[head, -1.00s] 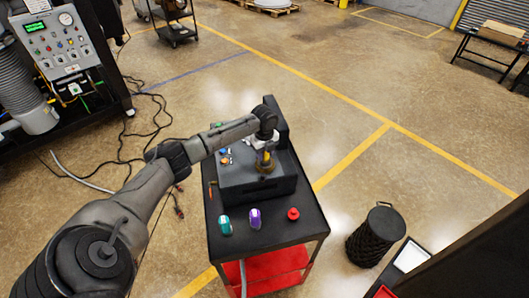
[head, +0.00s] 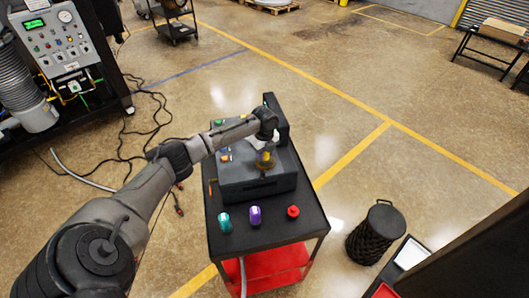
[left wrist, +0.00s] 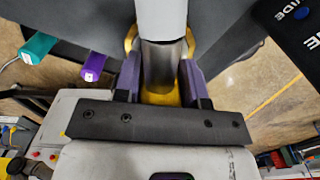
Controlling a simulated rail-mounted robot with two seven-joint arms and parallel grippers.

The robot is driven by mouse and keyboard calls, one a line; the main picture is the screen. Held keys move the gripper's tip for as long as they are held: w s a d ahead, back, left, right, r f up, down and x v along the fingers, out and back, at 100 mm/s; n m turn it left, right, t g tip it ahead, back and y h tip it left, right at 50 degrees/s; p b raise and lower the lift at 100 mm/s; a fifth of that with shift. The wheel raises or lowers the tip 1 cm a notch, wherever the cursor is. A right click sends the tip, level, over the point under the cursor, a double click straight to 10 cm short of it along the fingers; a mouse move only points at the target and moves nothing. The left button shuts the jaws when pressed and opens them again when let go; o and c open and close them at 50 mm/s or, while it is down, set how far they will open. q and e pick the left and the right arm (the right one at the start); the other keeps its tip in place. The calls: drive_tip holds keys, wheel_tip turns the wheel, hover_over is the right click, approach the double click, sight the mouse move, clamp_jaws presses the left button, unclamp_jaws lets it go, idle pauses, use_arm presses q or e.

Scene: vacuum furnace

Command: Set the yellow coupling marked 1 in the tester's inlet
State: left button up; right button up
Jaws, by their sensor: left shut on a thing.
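The tester (head: 240,185) is a dark grey box on top of a black-and-red cart. My left gripper (head: 265,152) is over it, pointing down. It is shut on the yellow coupling (head: 263,158), just above or at a brass-coloured ring on the tester's top. In the left wrist view the two purple-grey fingers (left wrist: 162,85) stand on either side of a metal cylinder with a yellow part (left wrist: 162,98). The brass ring (left wrist: 190,42) shows behind it. I cannot tell how deep the coupling sits, and its mark is not visible. My right gripper is not in view.
On the cart's front (head: 275,232) stand a teal coupling (head: 225,221), a purple coupling (head: 255,215) and a red piece (head: 293,212). A black woven stool-like bin (head: 375,235) stands to the right. A control panel (head: 55,45) and loose cables are at the left.

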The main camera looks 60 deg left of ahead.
use_arm(q)
drive_tip(key=shift+f, duration=0.1)
drive_tip(key=o, duration=1.2)
drive_tip(key=shift+c, duration=0.2)
wheel_tip(320, 180, up, 12)
drive_tip(key=b, duration=0.3)
drive_tip(key=shift+r, duration=0.9)
